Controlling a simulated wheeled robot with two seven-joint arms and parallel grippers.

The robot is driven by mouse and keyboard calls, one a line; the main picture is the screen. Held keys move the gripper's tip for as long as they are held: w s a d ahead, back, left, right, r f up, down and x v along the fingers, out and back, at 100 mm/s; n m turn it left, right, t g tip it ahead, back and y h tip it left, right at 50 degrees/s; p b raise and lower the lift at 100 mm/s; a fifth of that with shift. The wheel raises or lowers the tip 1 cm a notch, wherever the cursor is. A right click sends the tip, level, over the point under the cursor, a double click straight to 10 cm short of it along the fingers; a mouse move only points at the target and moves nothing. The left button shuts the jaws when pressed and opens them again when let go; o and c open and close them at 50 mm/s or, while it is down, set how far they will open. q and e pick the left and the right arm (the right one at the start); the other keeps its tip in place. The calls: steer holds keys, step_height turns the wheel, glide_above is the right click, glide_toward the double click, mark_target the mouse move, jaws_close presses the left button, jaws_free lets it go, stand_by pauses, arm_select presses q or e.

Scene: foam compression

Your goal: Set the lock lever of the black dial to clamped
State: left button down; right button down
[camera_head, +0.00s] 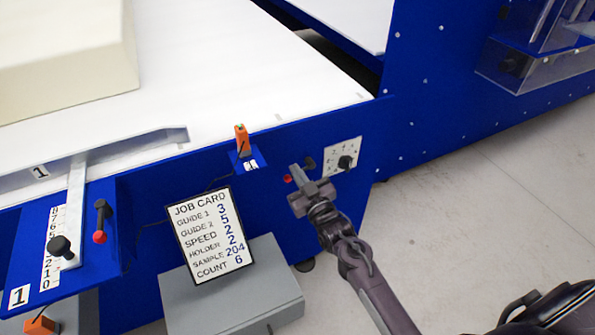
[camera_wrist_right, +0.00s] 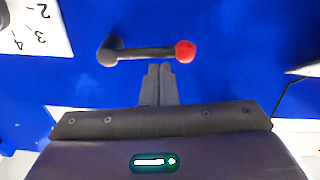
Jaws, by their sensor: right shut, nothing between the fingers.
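The lever's red ball also shows in the head view (camera_head: 288,179). My right gripper (camera_head: 294,168) is shut and empty; its fingertips (camera_wrist_right: 160,68) are close to the bar on the red-ball side. I cannot tell if they touch. My left gripper is not in view.
A job card (camera_head: 210,235) leans on a grey box (camera_head: 240,290). An orange device (camera_head: 242,141) stands on the machine edge. Another red-ended lever (camera_head: 101,222) and a black knob (camera_head: 61,247) are beside the scale at left. The floor right of the machine is clear.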

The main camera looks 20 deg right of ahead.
steer(key=shift+f, duration=0.3)
steer(key=shift+f, duration=0.1)
steer(key=shift+f+n, duration=0.1)
steer(key=shift+n, duration=0.5)
